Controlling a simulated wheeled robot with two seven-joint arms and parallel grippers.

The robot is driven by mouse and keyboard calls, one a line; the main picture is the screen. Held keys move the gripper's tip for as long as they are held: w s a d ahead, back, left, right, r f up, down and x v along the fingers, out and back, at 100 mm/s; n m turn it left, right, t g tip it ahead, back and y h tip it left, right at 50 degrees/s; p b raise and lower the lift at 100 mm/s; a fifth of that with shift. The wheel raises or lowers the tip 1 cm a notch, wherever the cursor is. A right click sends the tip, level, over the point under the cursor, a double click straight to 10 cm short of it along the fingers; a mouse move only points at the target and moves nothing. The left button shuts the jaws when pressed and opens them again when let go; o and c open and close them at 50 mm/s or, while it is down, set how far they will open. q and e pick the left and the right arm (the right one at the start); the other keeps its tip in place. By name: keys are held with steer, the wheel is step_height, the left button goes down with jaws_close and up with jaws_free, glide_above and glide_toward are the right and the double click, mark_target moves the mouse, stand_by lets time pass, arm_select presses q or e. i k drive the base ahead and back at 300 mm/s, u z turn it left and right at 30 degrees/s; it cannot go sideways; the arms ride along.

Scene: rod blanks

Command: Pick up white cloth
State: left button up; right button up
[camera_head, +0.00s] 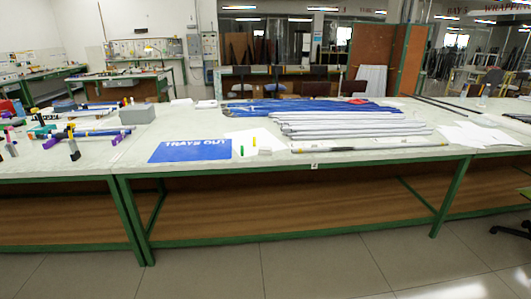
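More white sheets (480,135) lie spread at the bench's right side. Neither of my grippers is in view.
Several long white-grey rods (345,124) lie stacked on the bench, with blue wrapping (310,106) behind them. A thin rod (370,148) lies along the front edge. Grey boxes (138,114) and coloured clamps stand at left. The floor in front is clear.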

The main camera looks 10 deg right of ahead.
mark_target(263, 150)
steer(key=z, duration=0.75)
steer(key=i, duration=0.75)
steer(key=z, duration=1.15)
steer(key=i, duration=2.1)
steer(key=u, duration=0.9)
steer(key=i, duration=0.75)
steer(key=u, duration=0.95)
